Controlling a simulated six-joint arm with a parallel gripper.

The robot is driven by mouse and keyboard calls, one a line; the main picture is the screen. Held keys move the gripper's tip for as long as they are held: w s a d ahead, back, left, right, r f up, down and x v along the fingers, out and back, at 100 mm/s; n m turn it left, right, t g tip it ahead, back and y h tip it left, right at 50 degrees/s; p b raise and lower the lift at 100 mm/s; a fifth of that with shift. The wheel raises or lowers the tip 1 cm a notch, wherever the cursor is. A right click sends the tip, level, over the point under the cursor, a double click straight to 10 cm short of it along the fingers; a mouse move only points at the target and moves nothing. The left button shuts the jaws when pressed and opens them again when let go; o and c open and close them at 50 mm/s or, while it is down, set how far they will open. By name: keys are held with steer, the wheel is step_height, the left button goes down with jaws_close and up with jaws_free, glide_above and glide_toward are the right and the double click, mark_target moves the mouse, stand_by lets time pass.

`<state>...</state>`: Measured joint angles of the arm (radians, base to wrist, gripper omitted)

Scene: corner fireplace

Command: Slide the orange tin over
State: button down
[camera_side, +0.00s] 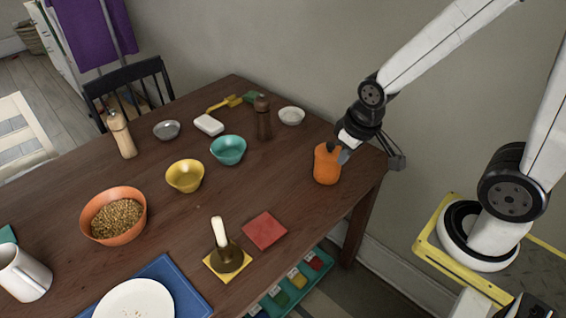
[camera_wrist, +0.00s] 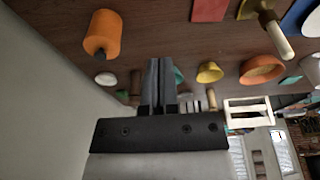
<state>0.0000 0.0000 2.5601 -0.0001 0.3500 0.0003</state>
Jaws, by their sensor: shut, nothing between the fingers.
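The orange tin (camera_side: 327,165) stands upright near the right end of the dark wooden table in the side view. My gripper (camera_side: 345,154) is at the tin's upper right side, close to it; I cannot tell from this view whether they touch. In the wrist view the tin (camera_wrist: 103,35) is at the upper left, apart from the fingers. The gripper's fingers (camera_wrist: 158,64) are together in the wrist view, with nothing between them.
A red square (camera_side: 265,230) lies on the table left of the tin. A teal bowl (camera_side: 228,150), a dark brown mill (camera_side: 263,118) and a white bowl (camera_side: 291,115) stand farther back. The wall is close behind the table. Bare table lies between the tin and the teal bowl.

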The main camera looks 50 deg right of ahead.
steer(key=shift+c, duration=1.2)
jaws_free()
steer(key=shift+w+d, duration=0.1)
steer(key=shift+w, duration=0.05)
steer(key=n+g, duration=0.3)
steer(key=n, duration=1.5)
glide_above(331, 144)
steer(key=shift+f, duration=3.25)
steer(key=shift+f, duration=0.1)
steer(key=shift+f, duration=3.85)
steer(key=shift+c, duration=0.2)
